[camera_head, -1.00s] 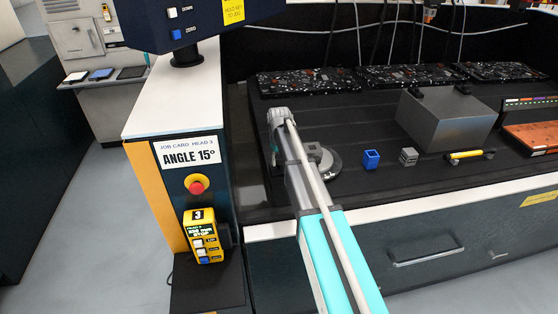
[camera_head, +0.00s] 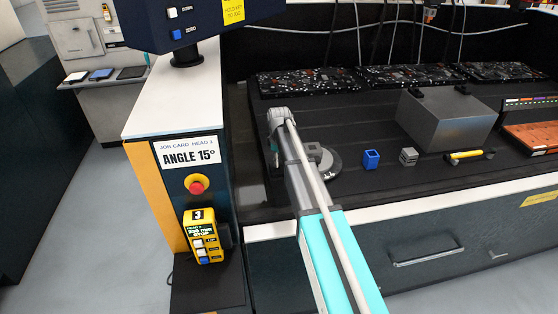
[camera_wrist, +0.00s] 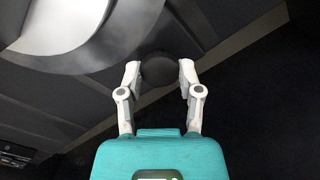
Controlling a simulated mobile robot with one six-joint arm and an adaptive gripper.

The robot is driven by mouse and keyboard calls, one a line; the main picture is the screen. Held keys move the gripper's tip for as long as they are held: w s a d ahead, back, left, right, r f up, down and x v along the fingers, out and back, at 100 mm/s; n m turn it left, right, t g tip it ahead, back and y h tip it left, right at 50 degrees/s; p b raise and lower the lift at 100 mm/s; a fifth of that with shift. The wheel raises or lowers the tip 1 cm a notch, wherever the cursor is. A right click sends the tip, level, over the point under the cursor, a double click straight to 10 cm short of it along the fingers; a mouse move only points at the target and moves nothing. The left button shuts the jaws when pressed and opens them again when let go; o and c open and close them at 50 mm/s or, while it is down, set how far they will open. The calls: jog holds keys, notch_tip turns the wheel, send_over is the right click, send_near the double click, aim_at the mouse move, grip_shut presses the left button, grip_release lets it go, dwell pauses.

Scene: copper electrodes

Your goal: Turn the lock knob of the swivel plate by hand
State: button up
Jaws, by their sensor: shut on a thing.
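The lock knob (camera_wrist: 159,70) is a dark round knob in the wrist view. It sits between the two fingertips of my gripper (camera_wrist: 159,74), which are shut on it from both sides. In the head view the plate (camera_head: 328,166) is a grey disc on the dark bench, partly hidden behind my arm. The knob and my fingertips are hidden in the head view.
A blue cube (camera_head: 371,159), a grey cube (camera_head: 408,157) and a yellow tool (camera_head: 468,156) lie right of the plate. A large grey block (camera_head: 445,120) stands behind them. A post with a red stop button (camera_head: 196,185) and yellow pendant (camera_head: 202,237) stands left.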

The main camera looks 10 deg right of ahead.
jog(key=o, duration=0.8)
jog(key=shift+o, duration=0.2)
jog(key=shift+r, duration=0.15)
jog(key=shift+r+p, duration=0.9)
jog(key=shift+p, duration=0.15)
